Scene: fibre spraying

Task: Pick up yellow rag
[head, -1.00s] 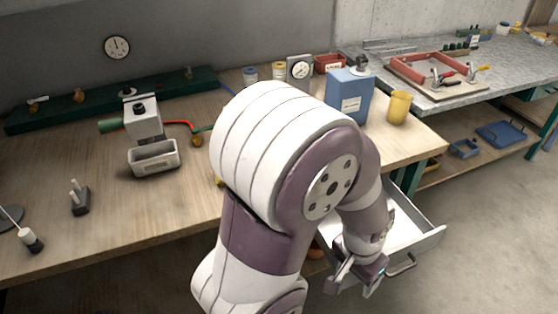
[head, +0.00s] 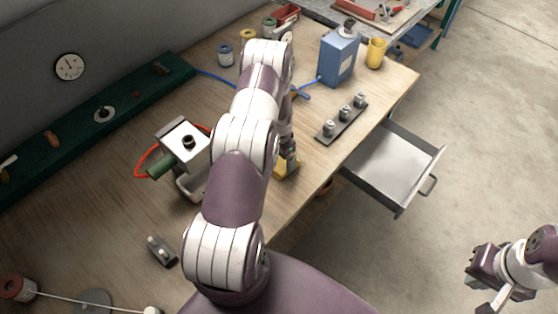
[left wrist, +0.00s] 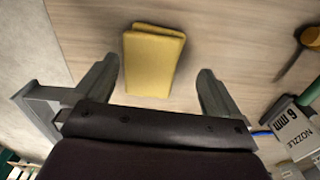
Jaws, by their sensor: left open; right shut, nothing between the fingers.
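The yellow rag (left wrist: 153,62) is a folded rectangle lying flat on the wooden bench. In the left wrist view it lies between the two spread fingers of my left gripper (left wrist: 158,72), with a gap at each side. In the head view my left gripper (head: 288,164) is low over the bench, and only a small yellow part of the rag (head: 287,169) shows beneath it; the arm hides the rest. My right gripper (head: 487,288) is shut and empty over the floor at the lower right, away from the bench.
An open, empty-looking drawer (head: 392,168) juts from the bench's front. A dark rack with several fittings (head: 342,121), a blue can (head: 340,55) and a yellow cup (head: 376,53) stand right of the arm. The nozzle device (head: 182,142) with a red tube stands left, close to the arm.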

